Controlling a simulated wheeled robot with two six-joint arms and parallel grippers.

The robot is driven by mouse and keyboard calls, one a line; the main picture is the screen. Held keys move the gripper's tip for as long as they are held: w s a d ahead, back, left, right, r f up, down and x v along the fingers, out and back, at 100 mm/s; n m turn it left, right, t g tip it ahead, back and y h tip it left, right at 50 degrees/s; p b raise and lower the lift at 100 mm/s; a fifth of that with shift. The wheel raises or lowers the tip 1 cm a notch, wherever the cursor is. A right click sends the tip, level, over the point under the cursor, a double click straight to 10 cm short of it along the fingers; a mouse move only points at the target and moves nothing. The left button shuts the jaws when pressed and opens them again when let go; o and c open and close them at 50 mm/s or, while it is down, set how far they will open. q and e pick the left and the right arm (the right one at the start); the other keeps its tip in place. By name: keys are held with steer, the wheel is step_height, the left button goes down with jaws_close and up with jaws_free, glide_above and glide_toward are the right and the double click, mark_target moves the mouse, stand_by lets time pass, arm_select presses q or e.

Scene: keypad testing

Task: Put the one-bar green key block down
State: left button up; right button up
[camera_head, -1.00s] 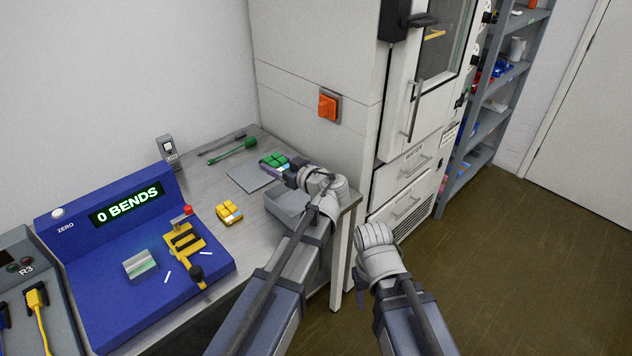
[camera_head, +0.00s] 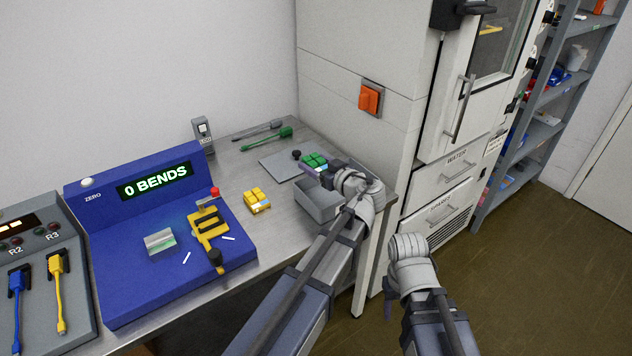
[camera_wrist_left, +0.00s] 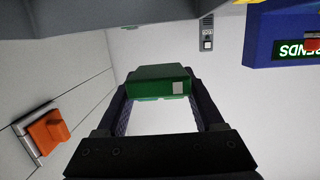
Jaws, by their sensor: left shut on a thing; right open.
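A grey open bin (camera_head: 316,207) stands by my left arm. A yellow key block (camera_head: 257,201) lies on the table beside the blue tester (camera_head: 130,290), which reads 0 BENDS. A green-handled tool (camera_head: 268,140) lies behind. A tall cabinet (camera_head: 365,60) borders the table.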

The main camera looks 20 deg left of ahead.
arm_select(q)
steer(key=shift+f+b, duration=1.8)
steer(key=shift+b, duration=0.05)
steer(key=shift+f+b, duration=0.6)
steer(key=shift+b, duration=0.05)
steer(key=o, duration=1.4)
steer(key=shift+c, duration=0.2)
steer(key=shift+r, duration=0.25)
